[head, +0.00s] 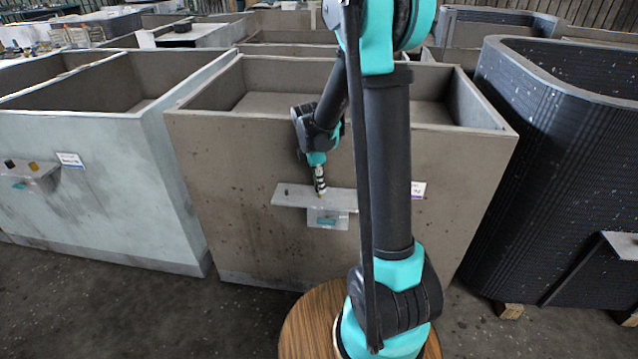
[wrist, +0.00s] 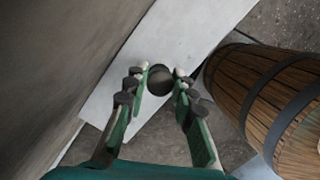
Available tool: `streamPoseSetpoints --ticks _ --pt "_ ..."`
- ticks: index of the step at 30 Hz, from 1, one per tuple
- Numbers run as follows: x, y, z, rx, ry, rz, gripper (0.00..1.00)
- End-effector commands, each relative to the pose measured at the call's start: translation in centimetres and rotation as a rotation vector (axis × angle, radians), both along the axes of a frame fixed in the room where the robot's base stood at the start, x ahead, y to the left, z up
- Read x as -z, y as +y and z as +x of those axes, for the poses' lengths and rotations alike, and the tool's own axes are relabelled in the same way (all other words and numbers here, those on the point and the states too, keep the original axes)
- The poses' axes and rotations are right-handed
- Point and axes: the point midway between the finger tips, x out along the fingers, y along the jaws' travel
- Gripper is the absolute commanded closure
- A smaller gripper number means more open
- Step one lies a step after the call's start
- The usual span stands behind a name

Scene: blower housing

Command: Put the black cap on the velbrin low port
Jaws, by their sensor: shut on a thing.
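My gripper (wrist: 160,77) has its fingers shut on a dark, round, cap-like piece (wrist: 159,80), seen from above against a pale grey shelf. Its exact shade is hard to judge. In the head view my gripper (head: 320,190) points down over the grey shelf (head: 300,195) on the front of the middle tan bin. A small yellowish spot shows right under the fingertips. I cannot tell whether the held piece touches the shelf. A small dark knob (head: 287,191) stands on the shelf left of my gripper. The words velbrin and low cannot be read in either view.
A lower plate with a teal mark (head: 327,221) hangs under the shelf. The left grey bin has a shelf with a dark block (head: 10,163) and a yellow block (head: 33,166). A black ribbed bin (head: 560,150) stands at right.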

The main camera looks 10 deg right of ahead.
Motion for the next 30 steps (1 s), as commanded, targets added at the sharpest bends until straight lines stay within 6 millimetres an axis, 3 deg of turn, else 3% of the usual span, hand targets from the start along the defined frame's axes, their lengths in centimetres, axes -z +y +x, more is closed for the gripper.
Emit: streamPoseSetpoints --ticks 30 --pt "1.3 -0.1 0.0 0.0 0.0 0.0 0.95"
